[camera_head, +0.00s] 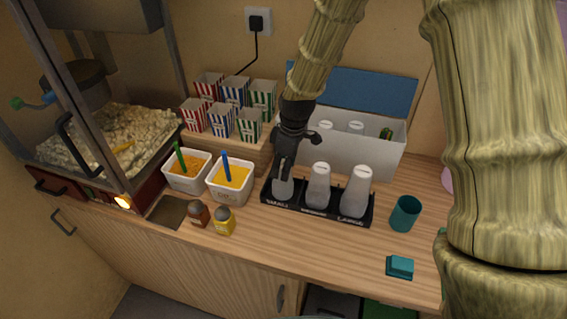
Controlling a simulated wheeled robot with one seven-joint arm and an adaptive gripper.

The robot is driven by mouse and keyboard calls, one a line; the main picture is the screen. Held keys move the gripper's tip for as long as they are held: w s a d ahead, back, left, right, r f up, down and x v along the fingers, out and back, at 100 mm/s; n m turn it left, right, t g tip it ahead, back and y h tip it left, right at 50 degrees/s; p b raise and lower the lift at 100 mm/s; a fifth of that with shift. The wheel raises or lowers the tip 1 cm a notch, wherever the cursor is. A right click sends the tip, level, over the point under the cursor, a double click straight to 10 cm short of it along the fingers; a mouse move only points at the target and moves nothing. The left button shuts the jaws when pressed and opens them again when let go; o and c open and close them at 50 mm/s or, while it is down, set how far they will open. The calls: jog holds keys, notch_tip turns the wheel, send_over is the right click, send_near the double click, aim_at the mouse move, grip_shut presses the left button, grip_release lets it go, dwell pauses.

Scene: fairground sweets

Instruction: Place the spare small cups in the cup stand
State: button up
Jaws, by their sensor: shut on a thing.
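The black cup stand (296,208) is on the wooden counter, with labels along its front; the right one reads LARGE. White cups stand upright in its middle (318,187) and right (355,193) places. My gripper (284,172) points down over the left place and is shut on a pale small cup (283,189). This cup is low in the left place. The fingers hide its top, and I cannot tell whether it rests on the stand or on other cups.
Behind the stand is an open white box (375,158) with a blue lid (365,92), holding white cups and a green item. Tubs (230,191) and shakers (225,222) stand left. A teal cup (404,214) and teal block (399,267) are right. The front counter is clear.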

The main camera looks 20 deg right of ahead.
jog(key=shift+f, duration=0.1)
jog(key=o, duration=1.3)
jog(key=shift+s+d+r+b, duration=0.2)
jog(key=shift+r+b, duration=0.55)
jog(key=shift+r, duration=1.25)
jog(key=shift+s+d+r+b, duration=0.25)
jog(key=shift+r+b, duration=0.5)
jog(key=shift+r, duration=1.3)
jog(key=shift+s+d+r+b, duration=0.1)
jog(key=shift+d+r+b, duration=0.45)
jog(key=shift+r, duration=1.45)
jog(key=shift+a, duration=0.25)
